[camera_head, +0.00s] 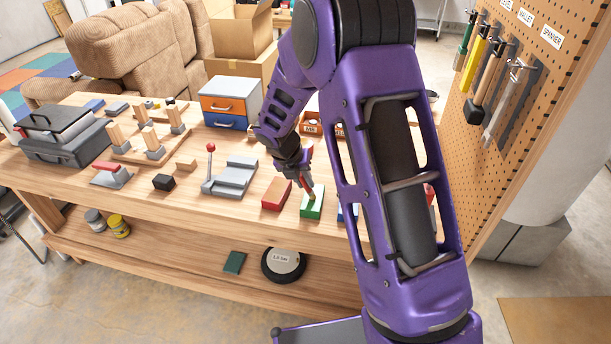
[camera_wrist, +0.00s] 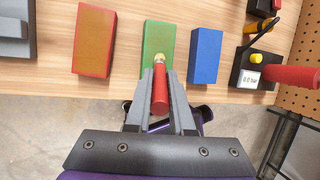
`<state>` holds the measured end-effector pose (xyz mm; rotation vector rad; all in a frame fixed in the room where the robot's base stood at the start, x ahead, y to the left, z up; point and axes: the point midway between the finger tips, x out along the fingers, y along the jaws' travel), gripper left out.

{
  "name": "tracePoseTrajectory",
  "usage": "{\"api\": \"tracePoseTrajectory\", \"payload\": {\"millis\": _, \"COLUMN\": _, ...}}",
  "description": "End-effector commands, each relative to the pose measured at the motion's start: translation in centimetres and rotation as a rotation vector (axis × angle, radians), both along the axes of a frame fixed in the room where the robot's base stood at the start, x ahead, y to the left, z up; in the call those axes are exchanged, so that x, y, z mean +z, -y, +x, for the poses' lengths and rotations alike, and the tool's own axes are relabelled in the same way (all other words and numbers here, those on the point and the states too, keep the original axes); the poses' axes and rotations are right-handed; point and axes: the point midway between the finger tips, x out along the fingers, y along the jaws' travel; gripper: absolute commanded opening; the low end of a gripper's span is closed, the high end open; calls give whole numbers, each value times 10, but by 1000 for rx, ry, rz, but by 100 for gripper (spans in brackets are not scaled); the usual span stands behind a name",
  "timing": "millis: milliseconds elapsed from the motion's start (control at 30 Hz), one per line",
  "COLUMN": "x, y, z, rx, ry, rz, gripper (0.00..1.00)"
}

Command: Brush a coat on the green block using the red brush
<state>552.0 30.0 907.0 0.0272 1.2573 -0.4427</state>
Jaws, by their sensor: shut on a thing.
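The green block (camera_head: 313,205) lies on the workbench near its front edge, between a red block (camera_head: 277,194) and a blue block. In the wrist view the green block (camera_wrist: 158,40) is at the top centre, with the red block (camera_wrist: 95,42) to its left and the blue block (camera_wrist: 205,55) to its right. My gripper (camera_wrist: 160,82) is shut on the red brush (camera_wrist: 159,95). The brush's pale tip overlaps the lower part of the green block in the wrist view. I cannot tell whether the tip touches it. The arm hides most of the blue block in the head view.
A gauge box (camera_wrist: 252,68) with a red handle stands right of the blue block. A grey fixture with a red-knobbed lever (camera_head: 230,177) stands left of the red block. A pegboard with tools (camera_head: 540,80) rises at the right. The bench's front edge is close to the blocks.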

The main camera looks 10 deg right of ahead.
Motion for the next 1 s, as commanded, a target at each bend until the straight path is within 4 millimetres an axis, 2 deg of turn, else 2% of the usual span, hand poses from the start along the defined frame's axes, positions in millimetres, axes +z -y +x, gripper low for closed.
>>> {"api": "tracePoseTrajectory", "payload": {"millis": 267, "x": 0, "y": -3, "z": -7, "rx": 0, "ry": 0, "rz": 0, "gripper": 0}}
{"api": "tracePoseTrajectory", "payload": {"millis": 633, "x": 0, "y": -11, "z": -30, "rx": 0, "ry": 0, "rz": -1, "gripper": 0}}
{"api": "tracePoseTrajectory", "payload": {"millis": 833, "x": 1, "y": -13, "z": -35, "rx": 1, "ry": 0, "rz": 0, "gripper": 0}}
{"api": "tracePoseTrajectory", "payload": {"millis": 1000, "x": 0, "y": -11, "z": -30, "rx": -1, "ry": 0, "rz": -1, "gripper": 0}}
